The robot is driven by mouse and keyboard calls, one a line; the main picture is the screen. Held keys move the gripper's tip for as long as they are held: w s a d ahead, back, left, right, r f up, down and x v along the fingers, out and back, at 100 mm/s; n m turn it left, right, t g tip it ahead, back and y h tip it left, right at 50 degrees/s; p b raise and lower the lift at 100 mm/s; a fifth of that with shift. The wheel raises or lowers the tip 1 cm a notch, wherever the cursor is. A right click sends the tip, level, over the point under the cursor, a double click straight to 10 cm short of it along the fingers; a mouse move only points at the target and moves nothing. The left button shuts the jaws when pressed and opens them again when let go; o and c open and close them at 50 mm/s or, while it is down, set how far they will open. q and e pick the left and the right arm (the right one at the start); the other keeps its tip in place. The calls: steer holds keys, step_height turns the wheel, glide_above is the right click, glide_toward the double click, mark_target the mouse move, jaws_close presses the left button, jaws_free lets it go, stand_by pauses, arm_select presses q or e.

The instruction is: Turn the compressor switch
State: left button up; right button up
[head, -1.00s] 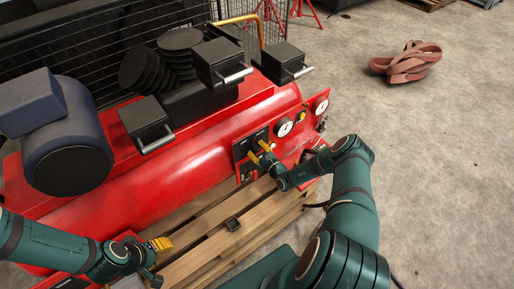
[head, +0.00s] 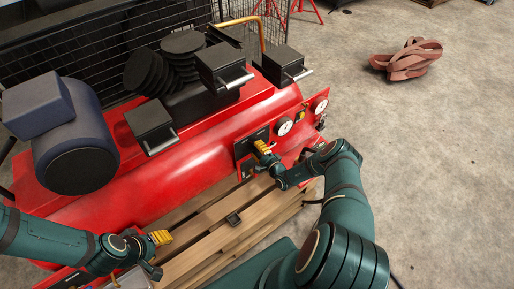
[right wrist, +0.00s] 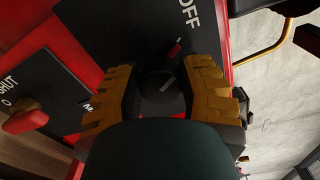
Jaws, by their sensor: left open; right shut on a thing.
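The red compressor (head: 190,150) lies across the head view on a wooden pallet. Its black switch panel is at the right end of the tank; in the right wrist view the panel (right wrist: 130,30) carries the word OFF. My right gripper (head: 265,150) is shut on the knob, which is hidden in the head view. My left gripper (head: 160,238) is open and empty, low at the left, in front of the tank.
Round gauges (head: 284,126) sit right of the panel. A red lever (right wrist: 25,118) beside the word SHUT is left of the knob in the wrist view. The wooden pallet (head: 215,235) lies below, with a small black object (head: 233,219) on it. Open concrete floor is at the right.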

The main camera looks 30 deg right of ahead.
steer(key=shift+w+r+n, duration=0.1)
steer(key=shift+n, duration=0.4)
steer(key=o, duration=1.2)
steer(key=s+d, duration=0.1)
steer(key=s, duration=1.1)
